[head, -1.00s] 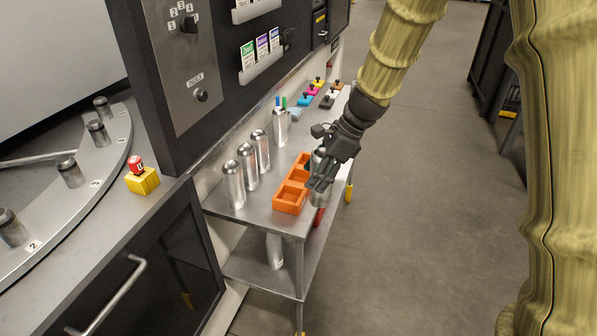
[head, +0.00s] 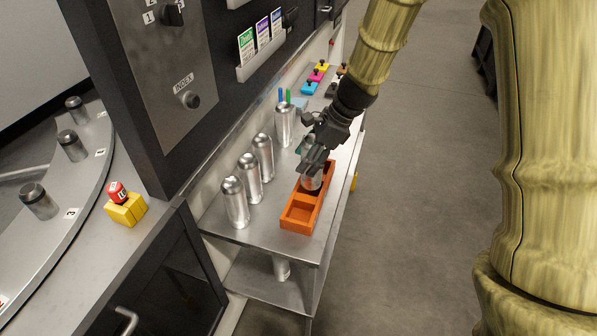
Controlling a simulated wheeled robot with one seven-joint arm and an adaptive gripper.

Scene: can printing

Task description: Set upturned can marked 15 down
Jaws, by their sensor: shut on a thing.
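My gripper (head: 316,160) is above the orange tray (head: 298,218) on the metal cart. It is shut on a silver can (head: 312,181), whose lower part shows below the fingers. The can is over or in the middle part of the tray; I cannot tell whether its lower end touches the tray. The fingers hide its upper part, and no number on it can be read.
Several silver cans (head: 250,178) stand in a row on the cart (head: 262,233), left of the tray. Colored blocks with black knobs (head: 317,76) are at the back. A red emergency button (head: 117,193) is at left.

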